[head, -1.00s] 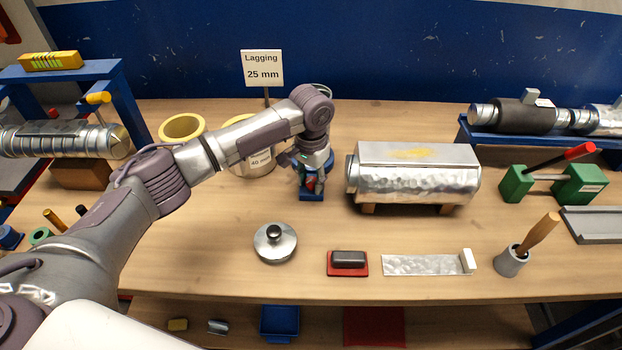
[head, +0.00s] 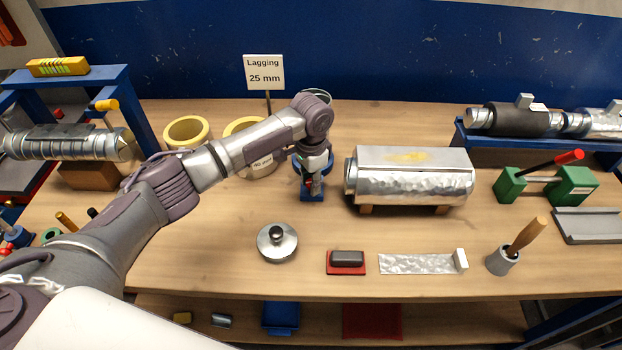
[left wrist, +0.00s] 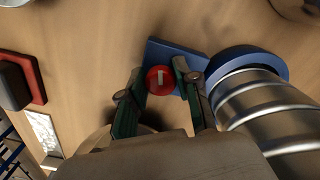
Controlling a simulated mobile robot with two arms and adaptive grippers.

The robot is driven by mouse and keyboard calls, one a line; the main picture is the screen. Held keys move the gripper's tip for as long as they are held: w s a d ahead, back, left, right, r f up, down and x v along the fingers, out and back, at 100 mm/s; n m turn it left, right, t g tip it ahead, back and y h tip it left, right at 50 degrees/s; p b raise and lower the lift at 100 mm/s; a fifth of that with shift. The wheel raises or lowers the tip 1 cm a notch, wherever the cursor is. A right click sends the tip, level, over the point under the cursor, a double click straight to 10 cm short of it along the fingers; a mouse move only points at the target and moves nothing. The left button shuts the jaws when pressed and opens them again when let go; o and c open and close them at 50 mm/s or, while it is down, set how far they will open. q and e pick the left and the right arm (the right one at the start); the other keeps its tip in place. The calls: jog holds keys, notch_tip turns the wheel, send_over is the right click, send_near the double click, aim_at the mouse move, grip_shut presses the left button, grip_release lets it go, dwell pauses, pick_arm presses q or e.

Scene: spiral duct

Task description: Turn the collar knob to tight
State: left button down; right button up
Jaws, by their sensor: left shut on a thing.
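The collar knob (left wrist: 160,80) is a red disc with a pale line on its face, in the left wrist view. It sits by a blue bracket (left wrist: 160,50) beside a blue collar ring (left wrist: 277,66), from which a ribbed metal duct (left wrist: 262,108) extends. My left gripper (left wrist: 161,86) has its two green fingers on either side of the knob, shut on it. In the head view the left gripper (head: 313,184) points down at the blue bracket (head: 312,197); the knob is mostly hidden there. My right gripper is not in view.
A metal-clad duct section (head: 415,180) stands close to the right of the gripper. A lagging sign (head: 264,73) and yellow-lined rings (head: 187,130) stand behind and left. A round lid (head: 277,242) and a red-based block (head: 346,262) lie in front. Bare wood lies between.

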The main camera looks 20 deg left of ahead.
pick_arm(q)
jog(key=c, duration=0.8)
grip_release()
notch_tip(320, 180, up, 12)
jog(key=shift+r, duration=0.1)
